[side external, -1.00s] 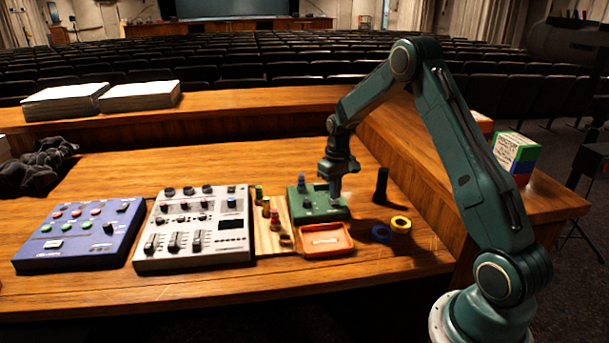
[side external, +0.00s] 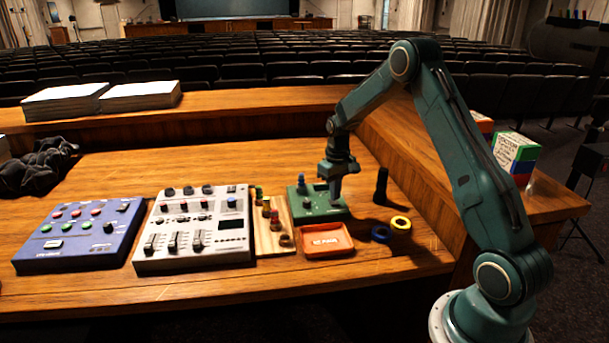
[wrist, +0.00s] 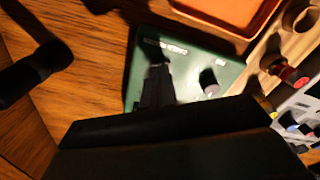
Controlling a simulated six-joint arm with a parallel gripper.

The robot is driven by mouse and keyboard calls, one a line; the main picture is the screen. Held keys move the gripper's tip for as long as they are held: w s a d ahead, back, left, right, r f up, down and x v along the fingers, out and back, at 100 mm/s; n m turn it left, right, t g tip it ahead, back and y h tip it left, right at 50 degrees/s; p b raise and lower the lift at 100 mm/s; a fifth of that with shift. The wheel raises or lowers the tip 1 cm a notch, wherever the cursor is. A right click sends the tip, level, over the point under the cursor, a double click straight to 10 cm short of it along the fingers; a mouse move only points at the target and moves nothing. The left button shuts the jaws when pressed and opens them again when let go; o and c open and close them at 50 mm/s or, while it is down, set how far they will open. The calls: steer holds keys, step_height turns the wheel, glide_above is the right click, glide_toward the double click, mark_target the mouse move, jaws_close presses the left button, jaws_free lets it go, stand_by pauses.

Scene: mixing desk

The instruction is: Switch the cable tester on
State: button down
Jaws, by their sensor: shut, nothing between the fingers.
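The cable tester is a green box (side external: 320,211) on the wooden desk, right of the grey mixer. In the wrist view its green top (wrist: 190,60) shows white lettering and a dark knob (wrist: 208,80). A blue-grey knob or plug (side external: 301,183) stands at its back left in the side view. My gripper (side external: 335,198) is over the right part of the tester, pointing down, fingers shut with nothing between them. In the wrist view the fingertips (wrist: 158,72) are over the tester's face beside the lettering. They hide that part, and I cannot tell whether they touch it or where the switch stands.
An orange tray (side external: 327,240) lies just in front of the tester. A wooden rack with several plugs (side external: 270,240) stands left, by the grey mixer (side external: 195,258). A black upright post (side external: 381,186), a blue ring (side external: 380,233) and a yellow ring (side external: 401,224) are on the right.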

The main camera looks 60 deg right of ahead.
mark_target(335, 203)
steer(key=shift+f, duration=0.85)
stand_by(0.7)
steer(key=shift+r, duration=3.55)
